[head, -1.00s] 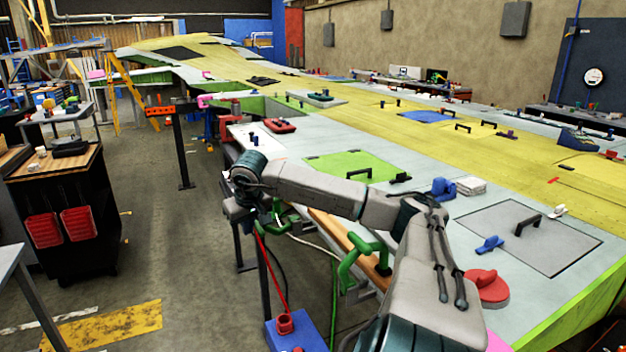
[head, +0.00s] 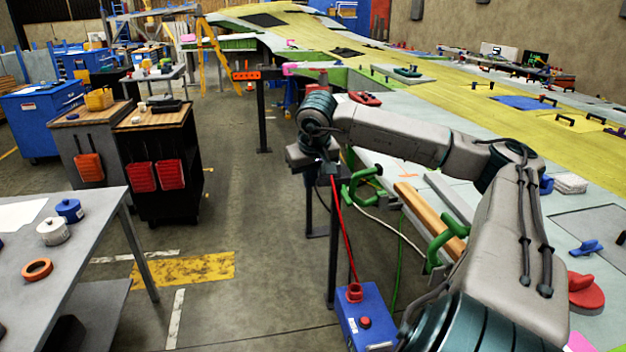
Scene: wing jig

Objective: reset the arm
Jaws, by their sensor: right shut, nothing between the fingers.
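My right arm (head: 415,135) comes in from the lower right and reaches left across the near edge of the wing. Its wrist hangs over the floor beside the edge. My right gripper (head: 328,170) points down below the wrist, small and dark; it is shut with nothing seen in it. A thin red line runs from near it down to a blue box (head: 365,318) with a red button; I cannot tell whether they touch. My left gripper is not in view.
The large wing (head: 440,70) fills the right side, with green handles (head: 360,188) along its near edge. A grey table (head: 95,215) with small round parts stands at the left. Dark carts (head: 160,165) with red bins stand behind. The floor (head: 245,225) between is clear.

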